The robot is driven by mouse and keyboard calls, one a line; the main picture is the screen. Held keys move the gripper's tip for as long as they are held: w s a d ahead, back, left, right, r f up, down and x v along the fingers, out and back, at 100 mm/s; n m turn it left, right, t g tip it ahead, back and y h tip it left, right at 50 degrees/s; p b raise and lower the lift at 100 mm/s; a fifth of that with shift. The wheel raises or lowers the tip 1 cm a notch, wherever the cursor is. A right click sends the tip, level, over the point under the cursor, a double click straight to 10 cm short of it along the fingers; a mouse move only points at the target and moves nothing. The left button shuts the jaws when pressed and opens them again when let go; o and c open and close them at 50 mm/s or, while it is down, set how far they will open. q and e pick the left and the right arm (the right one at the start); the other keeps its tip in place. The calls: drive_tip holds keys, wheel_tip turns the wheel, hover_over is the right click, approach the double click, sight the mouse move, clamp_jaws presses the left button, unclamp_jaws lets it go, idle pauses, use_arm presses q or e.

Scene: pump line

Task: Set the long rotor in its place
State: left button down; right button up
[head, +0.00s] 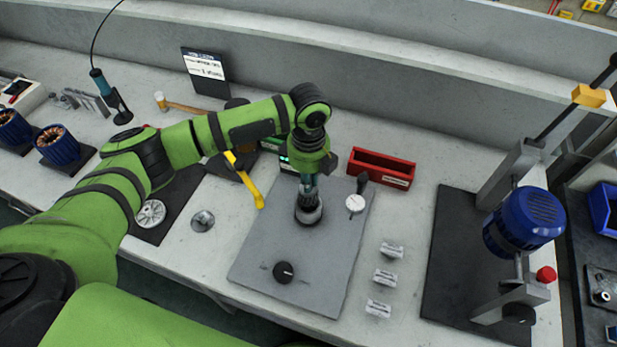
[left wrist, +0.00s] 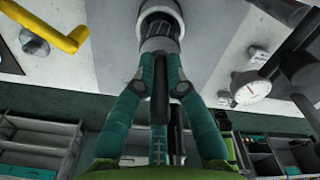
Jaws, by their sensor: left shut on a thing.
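My left gripper (head: 308,184) points down over the grey plate (head: 255,245) on the bench. Its teal fingers, also in the left wrist view (left wrist: 160,68), are shut on a dark round part with a pale metal band, which I take to be the rotor (head: 308,212). My right gripper is not in view.
A dial gauge (head: 355,203) and a black knob (head: 283,272) are on the plate. A red bin (head: 382,168) stands behind. Small label blocks (head: 385,277) lie right, before a press with a blue motor (head: 530,218). A yellow-handled tool (head: 246,182) lies left.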

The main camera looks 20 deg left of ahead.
use_arm(q)
drive_tip(key=shift+f, duration=0.15)
drive_tip(key=shift+f+b, duration=0.6)
drive_tip(key=shift+f, duration=0.45)
drive_tip(key=c, duration=1.2)
unclamp_jaws()
drive_tip(key=shift+o, duration=1.2)
drive_tip(key=shift+s, duration=0.1)
wheel_tip(320, 180, up, 5)
drive_tip(key=p, duration=0.5)
drive_tip(key=shift+r, duration=0.1)
